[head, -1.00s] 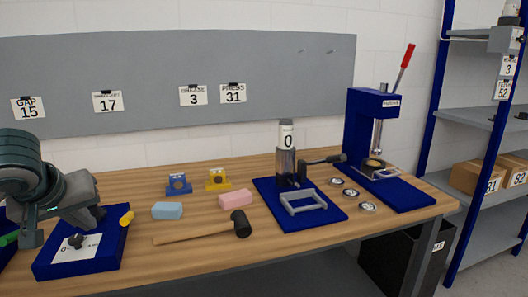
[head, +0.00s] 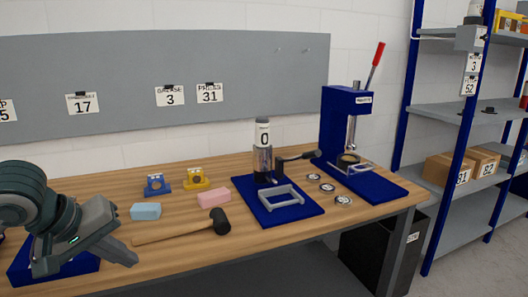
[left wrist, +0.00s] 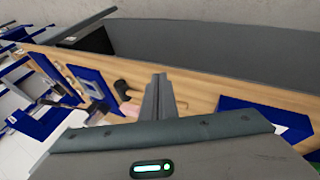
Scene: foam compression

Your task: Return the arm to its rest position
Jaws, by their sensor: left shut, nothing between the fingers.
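My left gripper (head: 128,256) is at the lower left of the head view, above the table's front left part. Its fingers are shut with nothing between them. In the left wrist view, the closed fingers (left wrist: 160,98) point away over the wooden table. The gripper and arm cover most of a blue base (head: 60,265) at the table's left end. My right gripper is in neither view.
A mallet (head: 219,222), a light blue block (head: 145,211) and a pink block (head: 213,198) lie right of the gripper. A cylinder device on a blue plate (head: 250,205) and a lever press (head: 345,110) stand further right. Shelves (head: 455,200) stand beyond the table.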

